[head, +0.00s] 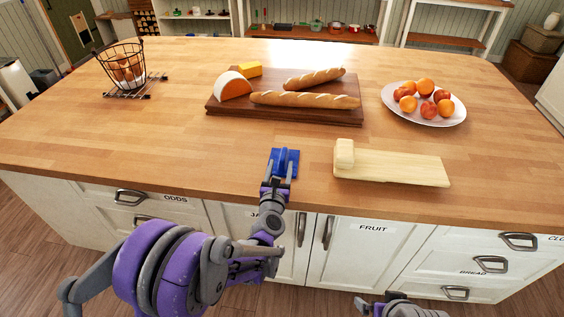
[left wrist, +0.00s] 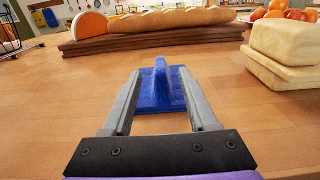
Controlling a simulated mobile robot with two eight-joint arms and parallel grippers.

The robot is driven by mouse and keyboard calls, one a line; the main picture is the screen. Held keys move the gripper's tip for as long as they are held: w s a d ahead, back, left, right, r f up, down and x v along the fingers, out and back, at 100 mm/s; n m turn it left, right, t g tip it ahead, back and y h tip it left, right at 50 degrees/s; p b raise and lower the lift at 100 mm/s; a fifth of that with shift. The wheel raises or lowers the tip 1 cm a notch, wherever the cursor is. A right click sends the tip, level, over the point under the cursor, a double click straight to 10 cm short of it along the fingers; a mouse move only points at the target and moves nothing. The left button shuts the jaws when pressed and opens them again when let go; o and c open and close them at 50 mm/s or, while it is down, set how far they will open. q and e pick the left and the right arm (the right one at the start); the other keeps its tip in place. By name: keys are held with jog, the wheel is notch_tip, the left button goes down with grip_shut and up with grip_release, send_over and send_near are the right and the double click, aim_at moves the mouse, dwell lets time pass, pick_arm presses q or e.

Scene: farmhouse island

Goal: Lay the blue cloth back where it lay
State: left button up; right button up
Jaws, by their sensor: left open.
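The blue cloth (head: 284,161) lies on the wooden island top near its front edge, left of the pale board. In the left wrist view the cloth (left wrist: 161,90) is flat with a raised fold standing up along its middle. My left gripper (head: 281,168) is at the cloth, with its fingers spread. In the left wrist view the left gripper (left wrist: 163,95) has one finger on each side, the raised fold between the fingertips and apart from both. My right gripper (head: 398,305) shows only partly at the bottom edge of the head view; its fingers cannot be made out.
A pale board with a block (head: 400,168) lies just right of the cloth. Behind is a dark board (head: 285,112) with bread and cheese. A fruit plate (head: 440,118) stands at the right, an egg basket (head: 122,70) at back left. The left front top is clear.

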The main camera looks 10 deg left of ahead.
pick_arm(q)
jog(key=s+b, duration=0.1)
jog(key=s, duration=0.7)
jog(key=shift+r, duration=0.2)
jog(key=s+r+m+g+h, duration=0.1)
jog(key=s+m+g+h, duration=0.3)
jog(key=m, duration=0.6)
jog(key=s+m+g, duration=0.1)
jog(key=s+m, duration=0.5)
jog(key=m, duration=0.5)
jog(key=s+a+f+m+g+y, duration=0.2)
jog(key=s+a+m+g, duration=0.1)
jog(key=s+m, duration=0.4)
jog(key=s+a+f+m+g+y, duration=0.2)
jog(key=s+a+f+m+g, duration=0.1)
jog(key=s+m, duration=0.5)
jog(key=s+a+g, duration=0.1)
jog(key=s+a, duration=0.1)
jog(key=s, duration=0.1)
jog(key=shift+f, duration=0.25)
